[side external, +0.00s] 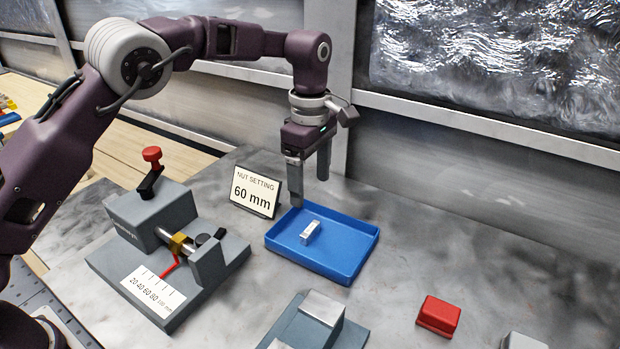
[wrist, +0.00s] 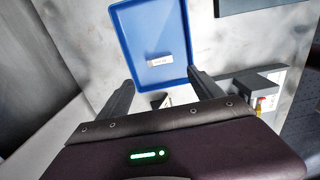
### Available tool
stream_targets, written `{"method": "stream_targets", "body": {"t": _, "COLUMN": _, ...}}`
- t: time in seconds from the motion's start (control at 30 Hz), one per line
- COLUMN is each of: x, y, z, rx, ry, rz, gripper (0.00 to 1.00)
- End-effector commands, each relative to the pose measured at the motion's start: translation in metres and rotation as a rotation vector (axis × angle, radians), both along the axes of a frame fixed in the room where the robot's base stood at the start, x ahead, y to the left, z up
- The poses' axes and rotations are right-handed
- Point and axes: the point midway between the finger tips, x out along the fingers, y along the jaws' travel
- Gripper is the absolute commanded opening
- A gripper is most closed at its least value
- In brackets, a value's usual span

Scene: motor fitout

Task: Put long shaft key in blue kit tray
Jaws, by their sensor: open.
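The blue kit tray (side external: 350,262) lies on the bench right of centre in the side view. A small silver bar, which looks like the shaft key (side external: 310,232), lies flat on the tray's floor. In the wrist view the key (wrist: 160,61) shows inside the tray (wrist: 125,40), with faint marking on it. My gripper (side external: 309,188) is open and empty. Its fingers hang above the tray's back edge, apart from the key. In the wrist view my gripper (wrist: 162,92) has its two fingers spread on either side near the tray's near edge.
A grey vise-like fixture (side external: 190,240) with a red knob and a scale stands left of the tray. A "60 mm" sign (side external: 254,192) stands behind it. A grey block (side external: 318,318) and a red block (side external: 438,316) lie in front. The bench right of the tray is clear.

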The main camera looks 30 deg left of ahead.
Motion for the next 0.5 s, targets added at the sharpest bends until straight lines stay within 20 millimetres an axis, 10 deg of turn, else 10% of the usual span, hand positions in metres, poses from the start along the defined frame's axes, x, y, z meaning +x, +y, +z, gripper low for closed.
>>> {"method": "stream_targets", "body": {"t": 0.33, "x": -0.002, "y": 0.002, "z": 0.011, "rx": -0.003, "ry": -0.004, "rz": -0.01, "gripper": 0.76}}
{"method": "stream_targets", "body": {"t": 0.5, "x": -0.04, "y": 0.035, "z": 0.08, "rx": -0.04, "ry": -0.089, "rz": -0.226, "gripper": 0.76}}
